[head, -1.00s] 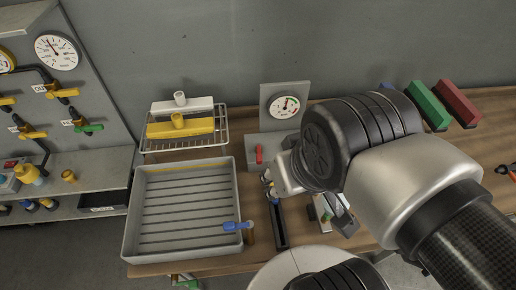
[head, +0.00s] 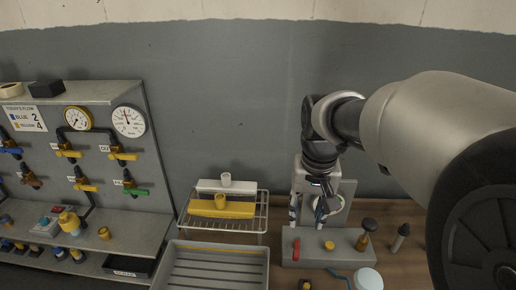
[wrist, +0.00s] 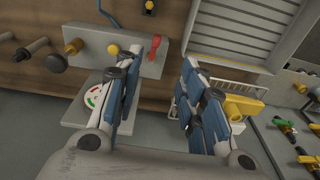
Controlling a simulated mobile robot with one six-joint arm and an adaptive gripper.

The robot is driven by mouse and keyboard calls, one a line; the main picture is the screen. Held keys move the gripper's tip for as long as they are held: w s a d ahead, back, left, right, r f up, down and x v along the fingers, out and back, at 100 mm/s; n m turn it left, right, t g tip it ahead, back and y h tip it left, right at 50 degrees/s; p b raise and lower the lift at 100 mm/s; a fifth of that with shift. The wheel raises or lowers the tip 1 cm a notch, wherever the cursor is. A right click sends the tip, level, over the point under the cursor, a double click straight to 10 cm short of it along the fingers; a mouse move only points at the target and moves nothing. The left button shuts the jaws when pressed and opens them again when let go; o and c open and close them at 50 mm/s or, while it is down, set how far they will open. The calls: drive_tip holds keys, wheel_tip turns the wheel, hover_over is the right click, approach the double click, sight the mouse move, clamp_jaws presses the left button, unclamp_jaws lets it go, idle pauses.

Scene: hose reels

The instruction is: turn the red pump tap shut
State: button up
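The red pump tap (head: 296,249) is a small red lever on the left of a grey pump block (head: 345,246). It stands roughly upright there. In the wrist view the red tap (wrist: 156,48) shows near the top, just beyond the left finger. My gripper (head: 307,218) points down above the block, in front of the gauge panel and slightly right of the tap. In the wrist view my gripper (wrist: 168,85) has its two blue-padded fingers wide apart with nothing between them. It appears apart from the tap.
A yellow knob (head: 329,245) and a black-topped plunger (head: 367,232) sit on the block right of the tap. A wire rack (head: 232,226) and a grey ribbed tray (head: 212,268) stand to the left. A valve board (head: 80,150) is farther left.

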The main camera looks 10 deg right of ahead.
drive_tip(key=m+g, duration=0.1)
hover_over(297, 251)
wheel_tip(297, 251, down, 5)
wheel_tip(297, 251, down, 17)
drive_tip(key=b, duration=0.5)
drive_tip(key=shift+a+f+b, duration=0.1)
drive_tip(key=shift+f+b, duration=0.05)
drive_tip(key=shift+b, duration=0.25)
drive_tip(key=shift+c, duration=0.2)
clamp_jaws()
